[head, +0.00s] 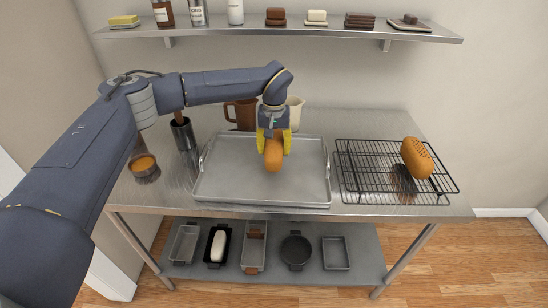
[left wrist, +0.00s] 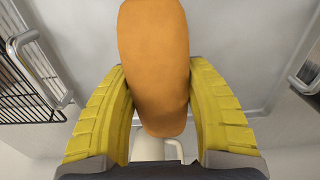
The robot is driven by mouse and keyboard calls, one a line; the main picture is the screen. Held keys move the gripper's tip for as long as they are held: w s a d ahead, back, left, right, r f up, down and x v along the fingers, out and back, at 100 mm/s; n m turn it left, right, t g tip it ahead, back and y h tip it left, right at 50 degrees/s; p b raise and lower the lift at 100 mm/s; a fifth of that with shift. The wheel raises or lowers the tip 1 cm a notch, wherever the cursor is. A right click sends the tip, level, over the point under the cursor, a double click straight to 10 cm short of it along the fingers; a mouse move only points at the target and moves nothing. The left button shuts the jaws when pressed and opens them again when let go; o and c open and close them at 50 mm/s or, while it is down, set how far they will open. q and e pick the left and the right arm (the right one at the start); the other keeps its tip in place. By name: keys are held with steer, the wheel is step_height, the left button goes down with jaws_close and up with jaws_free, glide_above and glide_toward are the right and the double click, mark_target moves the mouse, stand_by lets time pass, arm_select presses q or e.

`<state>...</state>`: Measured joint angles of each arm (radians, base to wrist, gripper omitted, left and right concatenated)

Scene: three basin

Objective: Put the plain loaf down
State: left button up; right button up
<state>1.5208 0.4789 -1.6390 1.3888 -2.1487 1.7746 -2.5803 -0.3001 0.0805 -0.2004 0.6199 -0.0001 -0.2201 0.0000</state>
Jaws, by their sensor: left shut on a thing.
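The plain loaf (head: 273,157) is smooth and orange-brown. It is between the yellow fingers of my left gripper (head: 273,140), which is shut on it over the metal tray (head: 235,184). In the left wrist view the loaf (left wrist: 157,60) sits lengthwise between both fingers (left wrist: 160,110). I cannot tell whether its underside touches the tray. The tray is otherwise empty, with a handle at each side. My right gripper is not in view.
A textured loaf (head: 417,158) lies on the black wire rack (head: 362,180) at the right. A brown pitcher (head: 240,114) and a cream pitcher (head: 295,112) stand behind the gripper. A small bowl (head: 144,167) and a dark canister (head: 183,133) are at the left. A shelf (head: 330,31) runs above.

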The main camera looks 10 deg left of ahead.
mark_target(274, 141)
arm_select(q)
steer(key=shift+f, duration=2.1)
steer(key=shift+f, duration=0.15)
steer(key=o, duration=1.2)
steer(key=shift+o, duration=0.2)
step_height(274, 141, up, 12)
steer(key=shift+r, duration=0.15)
